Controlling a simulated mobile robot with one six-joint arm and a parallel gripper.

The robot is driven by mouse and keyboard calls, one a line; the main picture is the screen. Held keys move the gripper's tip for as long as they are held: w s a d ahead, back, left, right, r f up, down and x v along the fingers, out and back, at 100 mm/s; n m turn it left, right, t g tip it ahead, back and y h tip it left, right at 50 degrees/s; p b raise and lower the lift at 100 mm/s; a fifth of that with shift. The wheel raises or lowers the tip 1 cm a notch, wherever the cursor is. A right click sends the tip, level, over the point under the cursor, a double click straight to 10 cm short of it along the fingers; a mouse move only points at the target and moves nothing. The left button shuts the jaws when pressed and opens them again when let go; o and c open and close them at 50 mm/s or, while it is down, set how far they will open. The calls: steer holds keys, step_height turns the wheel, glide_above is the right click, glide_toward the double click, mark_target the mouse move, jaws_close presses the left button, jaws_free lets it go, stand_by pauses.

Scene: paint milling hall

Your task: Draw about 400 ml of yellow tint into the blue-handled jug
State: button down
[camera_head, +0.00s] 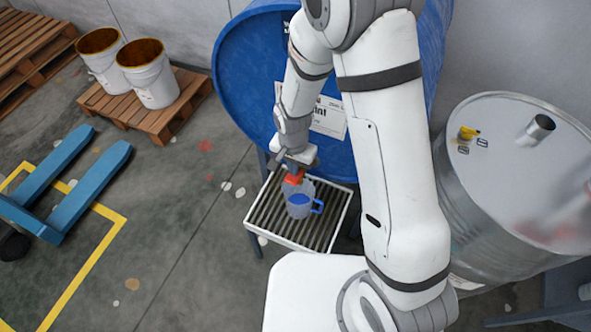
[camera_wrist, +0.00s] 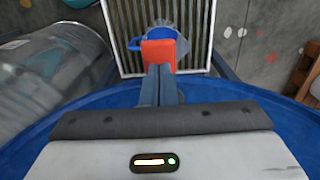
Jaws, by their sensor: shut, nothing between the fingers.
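The jug (camera_head: 299,207) with a blue handle (camera_head: 317,206) stands upright on a slatted drip tray (camera_head: 262,226) below a large blue drum (camera_head: 240,62). Its inside looks blue, but I cannot tell whether that is liquid; no yellow shows in it. It also shows in the wrist view (camera_wrist: 178,32), partly hidden. My gripper (camera_head: 293,169) is shut and empty above the jug, at a red tap part (camera_head: 292,180) in front of the drum. In the wrist view, the fingers (camera_wrist: 161,82) reach to the red part (camera_wrist: 158,55); I cannot tell whether they touch. No stream is visible.
A steel drum (camera_head: 455,190) stands at the right with a yellow fitting (camera_head: 469,132) on its top. Two white buckets (camera_head: 151,82) stand on a wooden pallet (camera_head: 185,115) at the back left. A blue pallet truck (camera_head: 70,190) is at the left. The floor between is clear.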

stand_by(0.3)
steer(key=shift+f+b, duration=1.8)
steer(key=shift+f, duration=0.3)
stand_by(3.4)
step_height(320, 180, up, 7)
steer(key=p, duration=0.4)
stand_by(0.5)
